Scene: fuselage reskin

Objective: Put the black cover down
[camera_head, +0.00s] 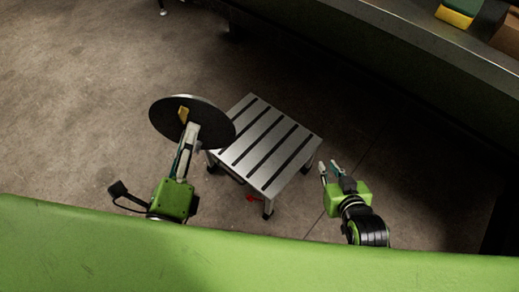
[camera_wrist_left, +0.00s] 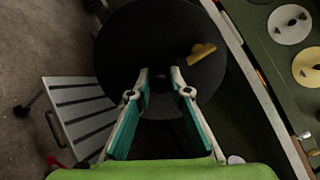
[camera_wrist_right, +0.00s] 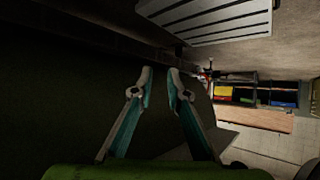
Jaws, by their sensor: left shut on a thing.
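The black cover (camera_head: 213,117) is a flat round disc with a yellow piece (camera_head: 183,114) on its face. My left gripper (camera_head: 192,128) is shut on it and holds it up in the air, left of a slatted metal stool (camera_head: 257,139) and partly overlapping its edge in the head view. In the left wrist view the cover (camera_wrist_left: 125,50) fills the space beyond the fingertips (camera_wrist_left: 161,75), with the yellow piece (camera_wrist_left: 202,53) to their right; the exact grip point is dark. My right gripper (camera_head: 329,167) is open and empty, right of the stool.
A dark bench (camera_head: 400,50) curves along the upper right, with coloured boxes (camera_head: 456,14) on it. The left wrist view shows a green surface with round pieces (camera_wrist_left: 290,24) at right. A red item (camera_head: 254,198) lies by the stool. Floor on the left is clear.

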